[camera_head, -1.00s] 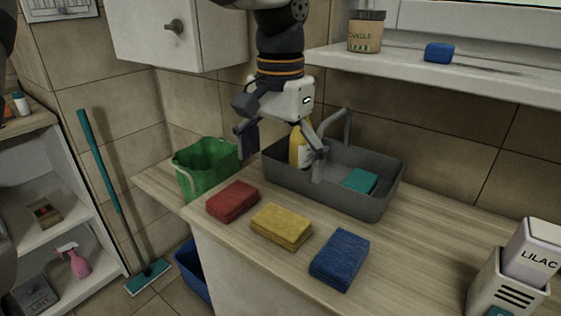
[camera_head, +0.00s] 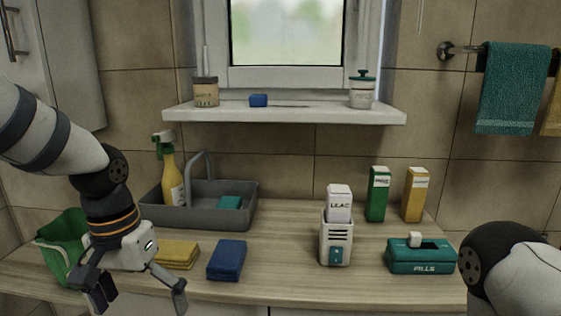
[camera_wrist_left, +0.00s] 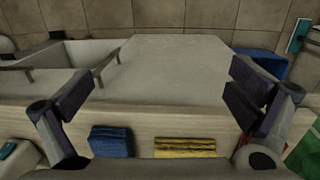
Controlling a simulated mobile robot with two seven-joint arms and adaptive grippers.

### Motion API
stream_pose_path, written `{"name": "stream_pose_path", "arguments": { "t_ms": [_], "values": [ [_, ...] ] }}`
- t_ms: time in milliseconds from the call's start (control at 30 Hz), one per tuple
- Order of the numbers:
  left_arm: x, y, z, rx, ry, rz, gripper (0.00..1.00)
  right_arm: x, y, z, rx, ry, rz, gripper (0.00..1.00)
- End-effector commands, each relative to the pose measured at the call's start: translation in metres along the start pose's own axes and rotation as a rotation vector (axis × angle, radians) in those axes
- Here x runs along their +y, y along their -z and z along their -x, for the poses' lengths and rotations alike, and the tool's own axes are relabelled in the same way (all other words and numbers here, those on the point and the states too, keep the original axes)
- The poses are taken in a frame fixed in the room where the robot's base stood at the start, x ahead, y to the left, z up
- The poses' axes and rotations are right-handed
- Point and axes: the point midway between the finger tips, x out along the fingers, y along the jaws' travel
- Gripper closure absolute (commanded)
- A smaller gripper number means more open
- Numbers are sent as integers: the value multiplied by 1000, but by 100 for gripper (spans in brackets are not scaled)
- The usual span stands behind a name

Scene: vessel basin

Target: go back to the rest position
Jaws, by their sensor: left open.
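My left gripper (camera_head: 140,296) is open and empty, pointing down near the counter's front left edge; its spread fingers also frame the left wrist view (camera_wrist_left: 175,90). A yellow spray bottle with a green head (camera_head: 172,180) stands in the grey basin (camera_head: 210,216), apart from the gripper. A yellow sponge (camera_head: 177,254) and a blue sponge (camera_head: 227,260) lie on the counter to the right of the gripper. Both show in the left wrist view, blue (camera_wrist_left: 111,141) and yellow (camera_wrist_left: 185,147). My right arm shows at the lower right, its gripper out of frame.
A green bucket (camera_head: 62,248) stands left of my left arm. A teal sponge (camera_head: 229,202) lies in the basin. The counter's middle is clear.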

Motion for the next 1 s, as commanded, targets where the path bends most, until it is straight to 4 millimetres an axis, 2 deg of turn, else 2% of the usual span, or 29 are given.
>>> {"name": "stream_pose_path", "arguments": {
  "t_ms": [33, 167, 200, 267, 300, 400, 500, 600, 1000],
  "values": [
    [4, -10, -38, -30, -18, 4, 0, 0, 1, -1, 1, 0, 0, 60],
    [16, -50, -130, -60, -63, 31, 0, 0, 2, -1, 3, 0, 0, 60],
    [19, -71, -160, -71, -71, 47, 0, 0, 1, -1, 2, 0, 0, 60],
    [21, -109, -201, -86, -74, 73, 0, 0, 1, -1, 1, 0, 0, 60],
    [21, -138, -225, -93, -68, 93, 0, 0, 1, -1, 1, 0, 0, 60],
    [15, -208, -262, -106, -29, 126, 0, 0, 1, -1, 1, 0, 0, 60],
    [7, -259, -274, -108, 19, 135, 0, 0, 1, 0, 2, 0, 0, 60],
    [2, -283, -276, -105, 49, 133, 0, 0, 1, 0, 3, 0, 0, 60],
    [0, -288, -276, -101, 56, 132, 0, 0, 1, 0, 3, 0, 0, 60]
  ]
}}
